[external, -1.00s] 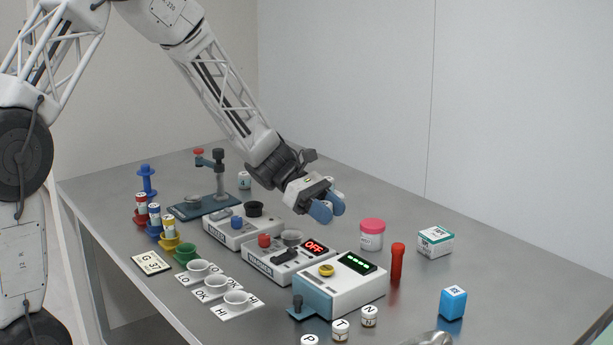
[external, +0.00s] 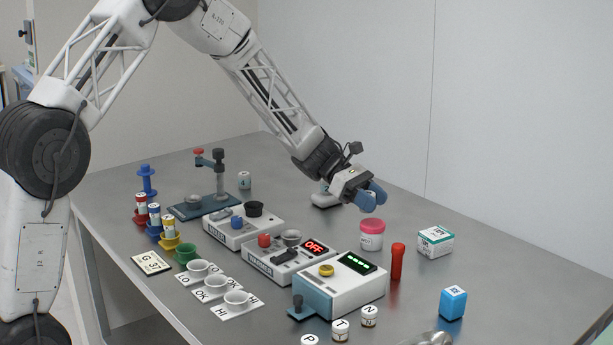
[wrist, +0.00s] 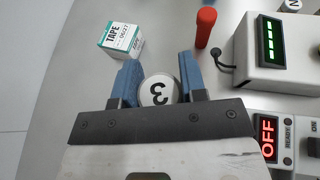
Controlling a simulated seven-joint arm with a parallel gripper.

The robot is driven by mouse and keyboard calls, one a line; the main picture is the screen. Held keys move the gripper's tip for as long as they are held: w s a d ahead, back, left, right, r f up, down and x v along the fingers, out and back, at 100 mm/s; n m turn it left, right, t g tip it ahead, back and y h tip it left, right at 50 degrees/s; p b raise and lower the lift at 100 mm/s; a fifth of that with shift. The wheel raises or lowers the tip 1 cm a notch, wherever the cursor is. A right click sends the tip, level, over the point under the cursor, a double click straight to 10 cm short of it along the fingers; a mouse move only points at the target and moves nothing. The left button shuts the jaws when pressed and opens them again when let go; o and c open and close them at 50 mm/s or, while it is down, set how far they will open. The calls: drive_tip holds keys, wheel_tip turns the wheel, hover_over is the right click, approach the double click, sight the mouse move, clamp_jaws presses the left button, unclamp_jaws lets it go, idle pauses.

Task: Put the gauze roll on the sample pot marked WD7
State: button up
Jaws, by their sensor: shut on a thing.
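My gripper (external: 372,198) is in the air above the table, behind and just above a pot with a pink lid (external: 372,228). I cannot tell whether this piece is the gauze roll. The pink-lidded pot stands upright on the table; no WD7 mark is legible on it, and I cannot make it out in the wrist view. No other gauze roll is clearly seen.
A red tube (external: 397,262), a tape box (external: 435,241) and a blue box (external: 452,303) stand near the pink-lidded pot. A device with a green display (external: 340,285) is in front. The table's right back is mostly clear.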

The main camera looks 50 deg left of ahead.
sight(378, 224)
drive_tip(key=shift+w, duration=0.65)
drive_tip(key=shift+w+f, duration=0.2)
drive_tip(key=shift+w, duration=0.3)
drive_tip(key=shift+s+f, duration=0.1)
drive_tip(key=shift+f, duration=1.55)
drive_tip(key=shift+f, duration=0.15)
drive_tip(key=o, duration=0.9)
